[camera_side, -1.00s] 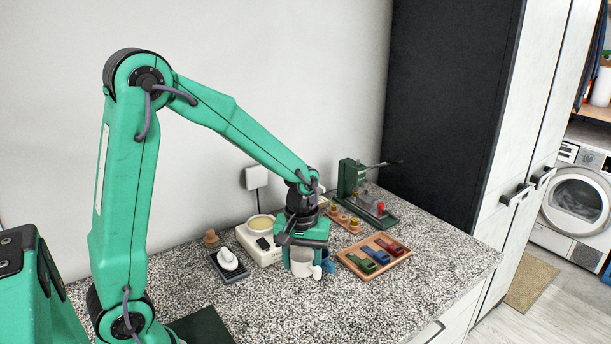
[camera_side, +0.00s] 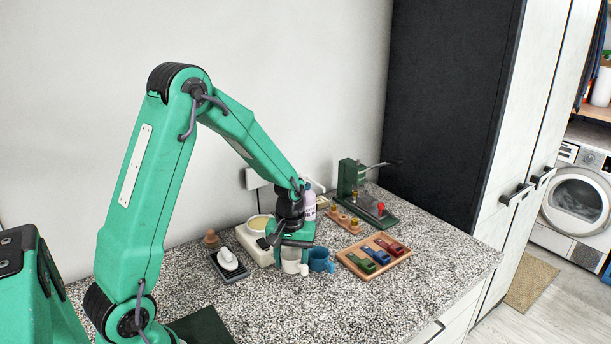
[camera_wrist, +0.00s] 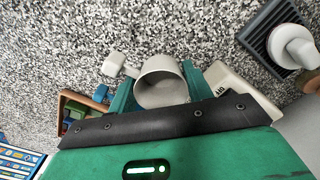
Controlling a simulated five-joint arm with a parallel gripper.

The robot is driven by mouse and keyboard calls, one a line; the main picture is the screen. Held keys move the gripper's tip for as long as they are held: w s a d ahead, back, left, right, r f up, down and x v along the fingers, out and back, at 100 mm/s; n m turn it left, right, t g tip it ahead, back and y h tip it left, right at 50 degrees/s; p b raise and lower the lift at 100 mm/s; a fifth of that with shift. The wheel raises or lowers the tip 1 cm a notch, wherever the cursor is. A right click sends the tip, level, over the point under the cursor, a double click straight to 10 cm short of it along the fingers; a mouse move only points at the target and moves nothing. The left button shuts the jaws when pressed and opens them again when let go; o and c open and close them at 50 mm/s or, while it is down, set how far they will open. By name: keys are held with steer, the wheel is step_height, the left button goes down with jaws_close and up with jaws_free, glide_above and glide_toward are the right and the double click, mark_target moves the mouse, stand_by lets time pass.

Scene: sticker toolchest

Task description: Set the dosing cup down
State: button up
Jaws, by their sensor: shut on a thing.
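The dosing cup is a small off-white cup (camera_side: 290,267) with a stubby pale tab or handle on one side. My gripper (camera_side: 291,259) points down over it and is shut on it. In the wrist view the cup (camera_wrist: 160,88) sits between the two green fingers of my gripper (camera_wrist: 158,90), its round rim showing and its pale tab (camera_wrist: 113,64) sticking out to the left. The cup looks upright and close to the countertop (camera_side: 330,310). I cannot tell whether its base touches.
A blue mug (camera_side: 320,260) stands just right of the cup. A cream device (camera_side: 253,244) is behind left, and a dark dish with a white knob (camera_side: 228,262) farther left. A wooden tray (camera_side: 374,258) and a green press (camera_side: 360,195) are right. The front counter is clear.

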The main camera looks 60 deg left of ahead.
mark_target(292, 268)
steer(key=shift+f, duration=1.4)
steer(key=shift+f, duration=0.1)
steer(key=o, duration=1)
steer(key=shift+c, duration=0.2)
step_height(292, 268, up, 12)
